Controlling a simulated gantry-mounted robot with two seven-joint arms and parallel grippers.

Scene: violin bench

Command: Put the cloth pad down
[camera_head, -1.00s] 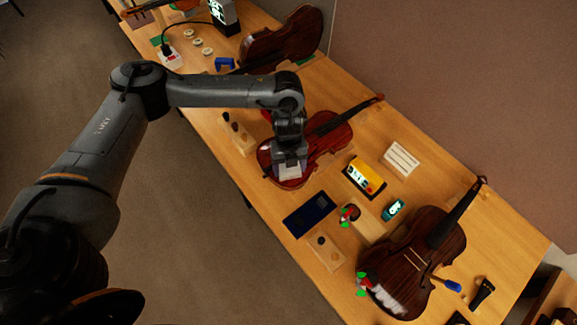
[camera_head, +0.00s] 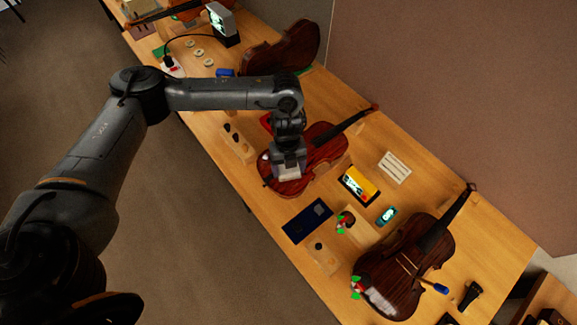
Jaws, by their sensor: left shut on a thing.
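My left gripper (camera_head: 288,174) points down over the lower body of the middle violin (camera_head: 322,148), seen from above and behind. It is shut on a small pale piece, the cloth pad (camera_head: 290,171), which is mostly hidden under the wrist. I cannot tell whether the pad touches the violin's top. A dark blue flat mat (camera_head: 307,222) lies on the bench just below this violin. My right gripper is not in view.
A yellow-topped device (camera_head: 359,184), a white card (camera_head: 394,167) and a small teal-screened device (camera_head: 387,216) lie between. Wooden blocks (camera_head: 238,143) sit near the bench's front edge. A wall stands behind.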

